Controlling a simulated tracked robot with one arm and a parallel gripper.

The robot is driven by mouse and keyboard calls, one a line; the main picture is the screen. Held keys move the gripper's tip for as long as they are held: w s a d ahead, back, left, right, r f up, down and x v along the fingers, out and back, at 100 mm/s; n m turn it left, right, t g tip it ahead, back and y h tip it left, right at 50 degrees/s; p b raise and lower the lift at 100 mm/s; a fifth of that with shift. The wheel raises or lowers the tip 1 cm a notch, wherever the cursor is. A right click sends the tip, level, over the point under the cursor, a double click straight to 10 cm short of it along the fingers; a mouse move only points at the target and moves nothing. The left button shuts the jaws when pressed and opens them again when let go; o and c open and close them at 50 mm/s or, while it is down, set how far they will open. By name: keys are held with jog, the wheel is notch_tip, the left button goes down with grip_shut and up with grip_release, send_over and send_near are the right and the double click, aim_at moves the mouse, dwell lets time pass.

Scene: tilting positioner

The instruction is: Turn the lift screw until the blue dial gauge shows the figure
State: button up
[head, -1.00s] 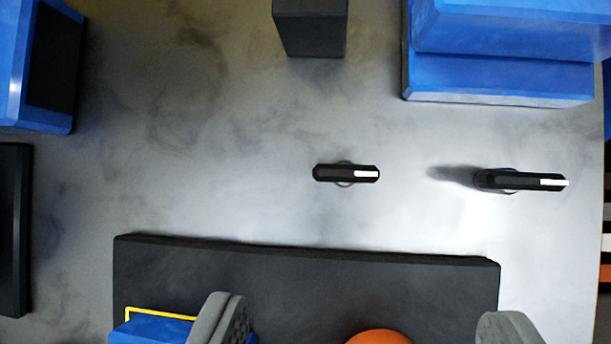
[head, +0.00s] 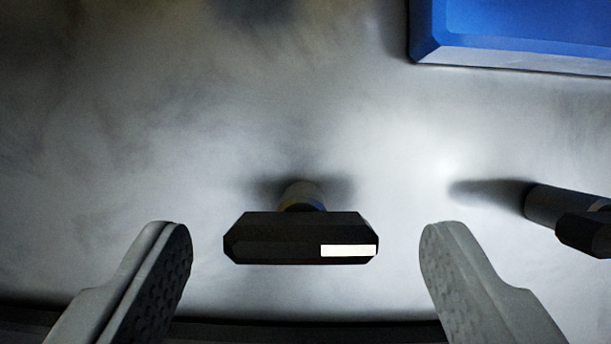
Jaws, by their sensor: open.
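A black bar handle (head: 280,238) with a white mark on its right end sits on a short round stem in the middle of the head view. It lies crosswise, left to right. A second black handle (head: 585,232) on a round stem is at the right edge, partly cut off. My gripper (head: 305,245) is open, with one grey finger to the left of the middle handle and one to the right, both apart from it. Which handle is the lift screw, I cannot tell. No dial gauge face is in view.
A blue block (head: 510,35) stands at the top right. A dark edge (head: 300,332) runs along the bottom of the view. The grey metal panel (head: 130,130) is bare at the left and between the two handles.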

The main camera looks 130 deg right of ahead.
jog(key=shift+w+a+f, duration=0.1)
jog(key=shift+a+f, duration=0.1)
jog(key=shift+f, duration=0.3)
